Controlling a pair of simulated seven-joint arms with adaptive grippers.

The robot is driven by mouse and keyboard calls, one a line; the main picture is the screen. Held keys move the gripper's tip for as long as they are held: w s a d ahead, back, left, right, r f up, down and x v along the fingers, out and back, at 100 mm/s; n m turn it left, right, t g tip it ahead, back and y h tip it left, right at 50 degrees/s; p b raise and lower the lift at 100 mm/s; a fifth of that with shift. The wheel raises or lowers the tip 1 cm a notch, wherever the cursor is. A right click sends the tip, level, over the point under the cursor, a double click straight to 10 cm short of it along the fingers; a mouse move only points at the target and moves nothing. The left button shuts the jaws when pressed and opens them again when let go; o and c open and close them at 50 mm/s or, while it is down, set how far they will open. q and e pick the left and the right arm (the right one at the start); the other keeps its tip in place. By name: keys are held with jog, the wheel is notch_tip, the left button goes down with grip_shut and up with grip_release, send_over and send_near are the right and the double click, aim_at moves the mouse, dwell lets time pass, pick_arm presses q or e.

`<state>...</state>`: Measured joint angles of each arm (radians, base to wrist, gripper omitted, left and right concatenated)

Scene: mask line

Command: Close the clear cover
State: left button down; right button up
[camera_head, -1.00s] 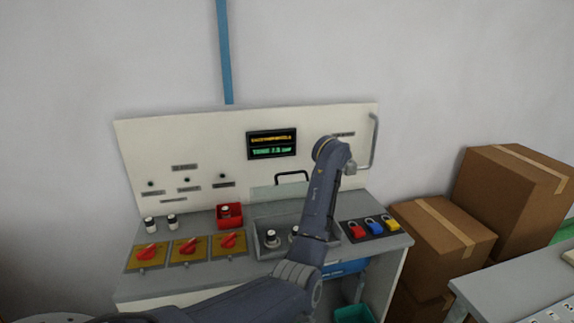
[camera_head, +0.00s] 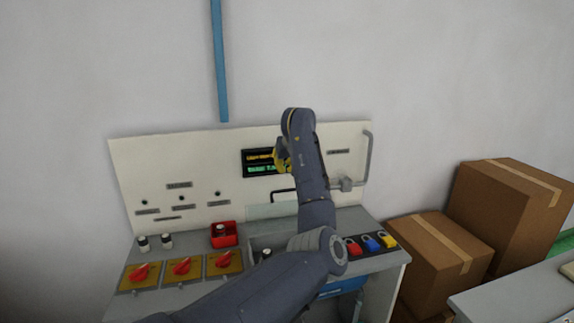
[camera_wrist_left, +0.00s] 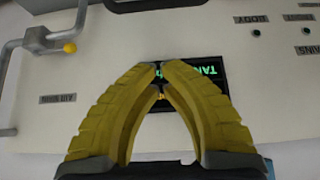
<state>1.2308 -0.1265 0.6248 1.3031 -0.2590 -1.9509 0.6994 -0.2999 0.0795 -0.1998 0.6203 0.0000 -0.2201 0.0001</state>
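The clear cover (camera_head: 265,212) stands raised at the back of the grey recess in the console top, partly hidden by my left arm. Its black handle (camera_head: 284,192) shows at its top edge. My left gripper (camera_head: 281,157) is above the handle, in front of the display, and apart from the cover. In the left wrist view its yellow fingers (camera_wrist_left: 161,68) are curved with tips almost together and nothing between them. The cover does not clearly show there. My right gripper is out of view.
The upright panel carries a display (camera_head: 258,170) and a grey pipe handle (camera_head: 367,160). Red knobs (camera_head: 182,267), a red box (camera_head: 224,235) and coloured padlocks (camera_head: 371,243) sit around the recess. Cardboard boxes (camera_head: 437,252) stand at the right.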

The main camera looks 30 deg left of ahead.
pick_arm(q)
notch_tip(320, 180, down, 6)
dwell(0.8)
jog(key=shift+d, duration=0.1)
jog(key=shift+s, duration=0.25)
